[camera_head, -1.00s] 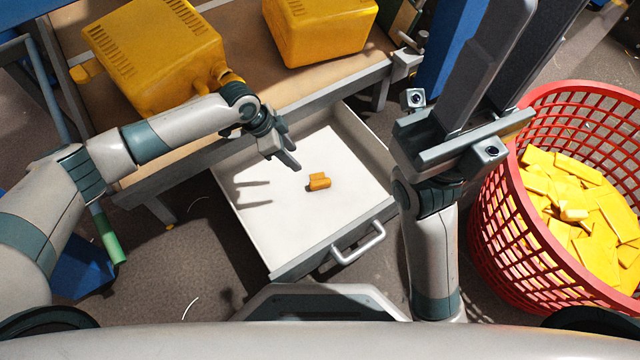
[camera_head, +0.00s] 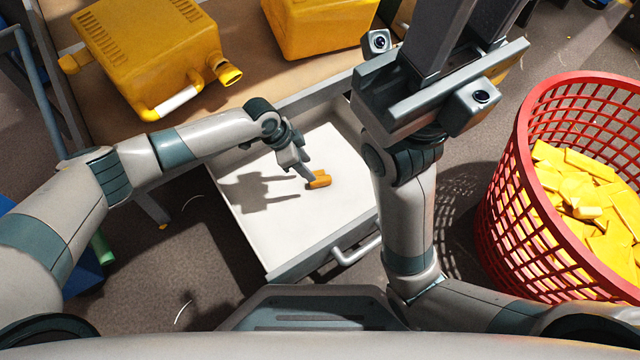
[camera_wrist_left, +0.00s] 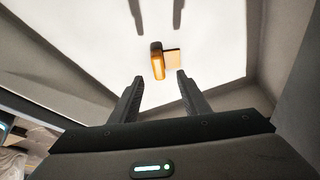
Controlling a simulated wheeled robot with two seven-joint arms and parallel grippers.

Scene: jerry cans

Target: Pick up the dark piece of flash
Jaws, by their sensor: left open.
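A small dark orange piece of flash (camera_head: 319,181) lies in the white-floored open drawer (camera_head: 262,225). In the left wrist view the dark orange piece (camera_wrist_left: 157,60) lies just beyond the fingertips, roughly in line with the gap, with a flat tan part (camera_wrist_left: 173,57) against its right side. I cannot tell whether that is a separate piece. My left gripper (camera_head: 301,172) is open and empty, low over the drawer, its fingertips close to the piece. My right gripper (camera_head: 470,42) is raised right of the drawer, fingers apart, tips out of frame.
A red basket (camera_head: 522,120) of yellow scraps (camera_head: 590,205) stands at the right. Two yellow jerry cans (camera_head: 150,50) (camera_head: 315,25) are on the bench (camera_head: 255,65) behind.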

